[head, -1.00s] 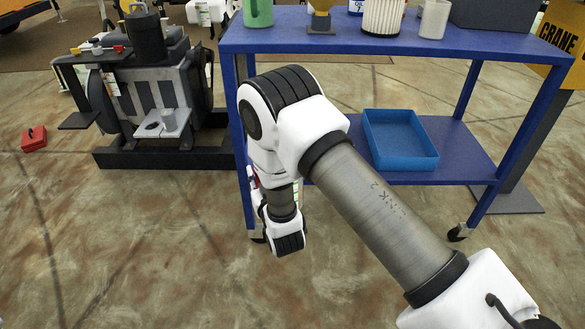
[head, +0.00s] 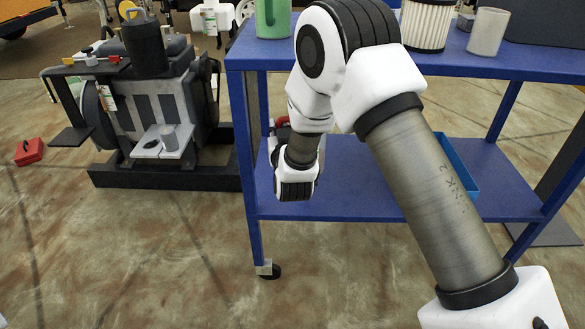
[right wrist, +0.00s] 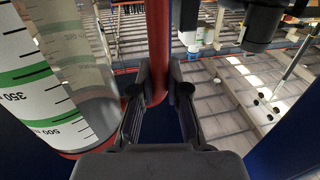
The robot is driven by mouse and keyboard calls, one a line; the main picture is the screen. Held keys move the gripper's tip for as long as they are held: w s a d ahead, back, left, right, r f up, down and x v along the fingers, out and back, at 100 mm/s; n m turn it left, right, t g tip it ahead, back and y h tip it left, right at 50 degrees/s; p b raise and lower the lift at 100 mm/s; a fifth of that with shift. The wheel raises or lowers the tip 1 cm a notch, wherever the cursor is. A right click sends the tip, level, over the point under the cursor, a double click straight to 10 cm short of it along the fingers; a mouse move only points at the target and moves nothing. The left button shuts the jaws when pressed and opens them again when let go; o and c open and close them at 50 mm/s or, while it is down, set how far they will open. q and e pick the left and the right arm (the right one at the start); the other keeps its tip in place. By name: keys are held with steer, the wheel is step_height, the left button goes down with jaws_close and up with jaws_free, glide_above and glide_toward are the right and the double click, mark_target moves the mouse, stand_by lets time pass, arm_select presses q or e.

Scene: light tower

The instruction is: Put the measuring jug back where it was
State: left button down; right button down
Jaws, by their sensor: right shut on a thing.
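In the right wrist view the measuring jug (right wrist: 38,82) fills the left side. It is clear and white with green bands, black volume marks and red trim. Its red upright handle (right wrist: 158,40) stands between the fingers of my right gripper (right wrist: 161,90), which is shut on it. In the head view my right arm reaches to the blue cart, with its wrist in front of the lower shelf (head: 360,200). The fingers are hidden behind the wrist there. Only a small red and white bit shows beside it, perhaps part of the jug. My left gripper is not in view.
The cart's top (head: 510,62) bears a green mug (head: 273,18), a white pleated filter (head: 427,25) and a pale cup (head: 488,32). A blue tray (head: 458,170) on the lower shelf is partly behind my arm. A grey machine (head: 150,110) stands left of the cart.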

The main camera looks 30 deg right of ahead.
step_height(320, 180, down, 8)
steer(key=b, duration=0.3)
steer(key=shift+b, duration=0.3)
steer(key=shift+r, duration=0.2)
steer(key=shift+f, duration=0.2)
steer(key=c, duration=1.2)
jaws_free()
